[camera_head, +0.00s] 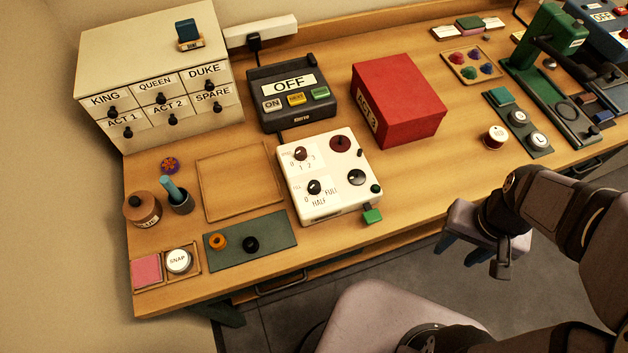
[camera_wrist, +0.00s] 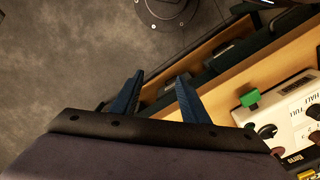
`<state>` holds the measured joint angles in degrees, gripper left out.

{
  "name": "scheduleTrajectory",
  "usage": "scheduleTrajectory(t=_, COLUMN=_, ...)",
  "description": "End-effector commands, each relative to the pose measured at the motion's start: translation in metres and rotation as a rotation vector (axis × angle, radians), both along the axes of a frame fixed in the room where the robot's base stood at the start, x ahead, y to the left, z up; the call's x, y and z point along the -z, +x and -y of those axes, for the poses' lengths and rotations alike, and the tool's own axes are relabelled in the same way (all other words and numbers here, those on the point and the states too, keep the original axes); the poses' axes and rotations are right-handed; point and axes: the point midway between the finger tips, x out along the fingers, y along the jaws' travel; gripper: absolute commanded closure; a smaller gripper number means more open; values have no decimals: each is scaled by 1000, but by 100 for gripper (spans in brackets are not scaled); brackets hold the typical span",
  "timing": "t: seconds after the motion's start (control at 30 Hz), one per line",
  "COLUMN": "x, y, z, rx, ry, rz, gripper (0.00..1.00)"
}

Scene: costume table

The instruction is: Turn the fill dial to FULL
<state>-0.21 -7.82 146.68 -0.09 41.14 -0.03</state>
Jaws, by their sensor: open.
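A white control box (camera_head: 341,199) stands near the table's front edge in the head view. Its lower left dial, the fill dial (camera_head: 314,187), is a black knob beside the labels 0, HALF and FULL. I cannot tell exactly where its pointer stands. The box also shows at the right edge of the wrist view (camera_wrist: 290,118), with a black knob (camera_wrist: 266,131). My gripper (camera_head: 464,256) is open and empty, off the table's front edge, right of the box. Its blue fingers show in the wrist view (camera_wrist: 160,88).
A green tab (camera_head: 372,216) sticks out at the box's front. A red ACT 3 box (camera_head: 398,101) and a dark OFF unit (camera_head: 290,98) stand behind. A dark green mat (camera_head: 271,231) lies to the left.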

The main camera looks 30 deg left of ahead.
Motion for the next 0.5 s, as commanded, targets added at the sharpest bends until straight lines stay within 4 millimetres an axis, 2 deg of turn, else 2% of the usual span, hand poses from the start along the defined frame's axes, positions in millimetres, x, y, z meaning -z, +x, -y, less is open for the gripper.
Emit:
scheduleTrajectory(t=0.17, x=-8, y=-1, z=-16, rx=-71, ry=0, rz=-4, gripper=59)
scheduleTrajectory(t=0.27, x=-12, y=-8, z=-34, rx=-161, ry=-2, rz=-29, gripper=59)
scheduleTrajectory(t=0.4, x=-15, y=-27, z=-68, rx=-336, ry=-16, rz=-95, gripper=59)
scheduleTrajectory(t=0.5, x=-20, y=-33, z=-97, rx=-478, ry=-31, rz=-125, gripper=59)
